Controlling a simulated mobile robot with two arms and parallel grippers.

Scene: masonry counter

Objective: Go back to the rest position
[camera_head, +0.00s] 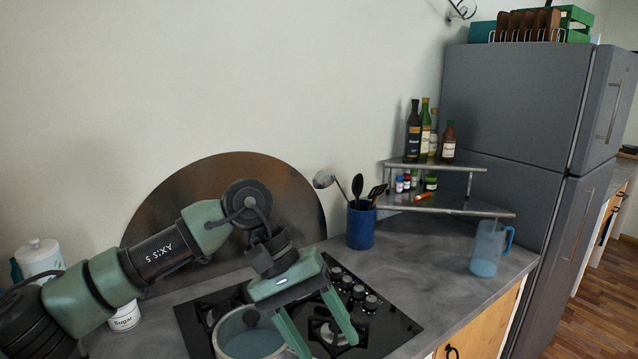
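My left arm comes in from the left side and reaches over the black cooktop (390,330). My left gripper (330,347) points down and toward the front of the counter. Its two green fingers are spread apart with nothing visible between them. The gripper is above the cooktop, just right of a metal pot (250,342), and partly covers the pot's right side. I cannot tell whether a finger touches the pot. My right gripper is not in view.
A blue utensil holder (360,228) stands behind the cooktop. A corner shelf (450,207) holds bottles and small jars. A blue pitcher (486,250) stands near the counter's right edge, beside the grey fridge (515,105). White canisters (38,258) stand behind my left arm.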

